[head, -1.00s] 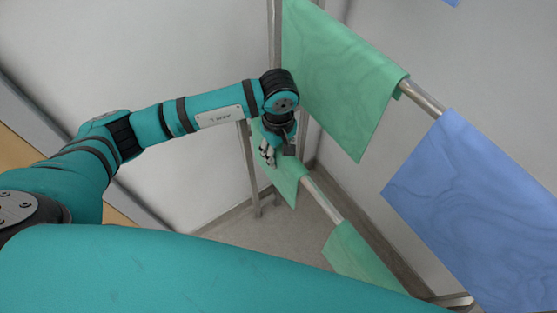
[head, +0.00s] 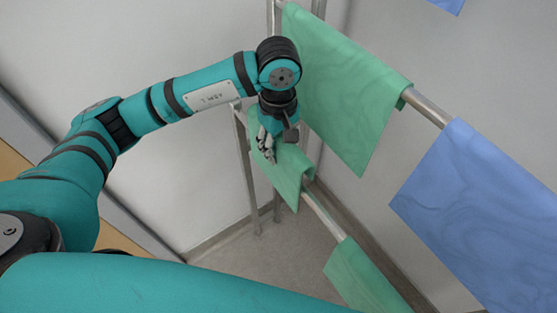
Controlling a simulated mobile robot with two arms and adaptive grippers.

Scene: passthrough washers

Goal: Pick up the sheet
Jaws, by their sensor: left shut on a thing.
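Several sheets hang over the rails of a metal rack in the head view. A green sheet (head: 340,88) hangs on the upper rail, with a blue sheet (head: 478,212) to its right. A smaller-looking green sheet (head: 289,174) hangs on the lower rail at the left, and another green sheet (head: 362,279) hangs farther right on that rail. My left gripper (head: 268,152) points down at the lower left green sheet and is shut on its upper part. The fingers partly cover the cloth there. My right gripper is not in view.
The bare upper rail (head: 427,108) and lower rail (head: 322,214) show between sheets. A rack post (head: 247,175) stands left of the gripper. White walls close in behind the rack. The floor (head: 275,262) below is clear.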

